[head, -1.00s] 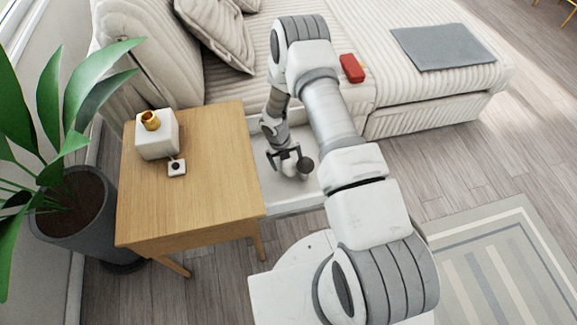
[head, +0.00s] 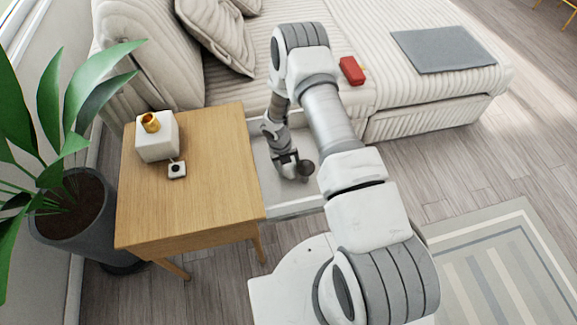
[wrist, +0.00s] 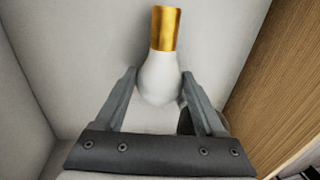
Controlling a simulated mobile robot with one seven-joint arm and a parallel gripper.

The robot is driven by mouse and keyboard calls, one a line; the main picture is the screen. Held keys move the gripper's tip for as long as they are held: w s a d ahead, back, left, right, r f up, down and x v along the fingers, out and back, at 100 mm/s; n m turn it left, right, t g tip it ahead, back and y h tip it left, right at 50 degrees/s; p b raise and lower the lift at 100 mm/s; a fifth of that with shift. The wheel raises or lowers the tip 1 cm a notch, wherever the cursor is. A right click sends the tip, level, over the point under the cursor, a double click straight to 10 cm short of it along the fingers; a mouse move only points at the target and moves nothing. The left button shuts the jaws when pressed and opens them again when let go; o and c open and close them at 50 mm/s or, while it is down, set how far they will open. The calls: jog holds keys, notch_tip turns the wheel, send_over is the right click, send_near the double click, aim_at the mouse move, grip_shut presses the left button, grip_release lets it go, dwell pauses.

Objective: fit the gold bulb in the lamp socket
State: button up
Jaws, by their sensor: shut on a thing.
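The gold bulb (wrist: 165,30), with a white glass globe and a gold base, lies in the open white drawer (head: 297,209). My gripper (wrist: 160,74) is shut on its white globe, one finger on each side, and the gold base points away from the gripper. In the head view my gripper (head: 288,170) is down inside the drawer, and the bulb cannot be made out there. The lamp is a white cube (head: 158,143) with a gold socket (head: 151,123) on top, standing on the wooden table (head: 215,190) left of my gripper.
A dark round thing (head: 305,167) sits in the drawer beside my gripper, partly behind a finger in the wrist view. A small white switch box (head: 177,170) is by the lamp. A potted plant (head: 72,225) stands left, and a sofa (head: 400,95) with a red object (head: 351,70) behind.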

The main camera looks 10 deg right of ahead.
jog(key=shift+r, duration=0.55)
jog(key=w, duration=0.3)
jog(key=shift+w, duration=0.35)
jog(key=shift+w+r+p, duration=0.3)
jog(key=shift+r+p, duration=0.25)
jog(key=shift+r, duration=0.3)
jog(key=s+r+n+y+p, duration=0.1)
jog(key=s+r+n+p, duration=0.2)
jog(key=r+n, duration=0.9)
jog(key=s+r+n+y+p, duration=0.1)
jog(key=s+r+n+p, duration=0.3)
jog(key=r+n, duration=0.8)
jog(key=s+r+n+y+p, duration=0.2)
jog(key=r+n+p, duration=0.4)
jog(key=r+n, duration=0.5)
notch_tip(320, 180, up, 6)
jog(key=shift+s+r+n, duration=0.15)
jog(key=shift+s+n, duration=0.25)
jog(key=shift+s, duration=0.3)
jog(key=shift+a, duration=0.15)
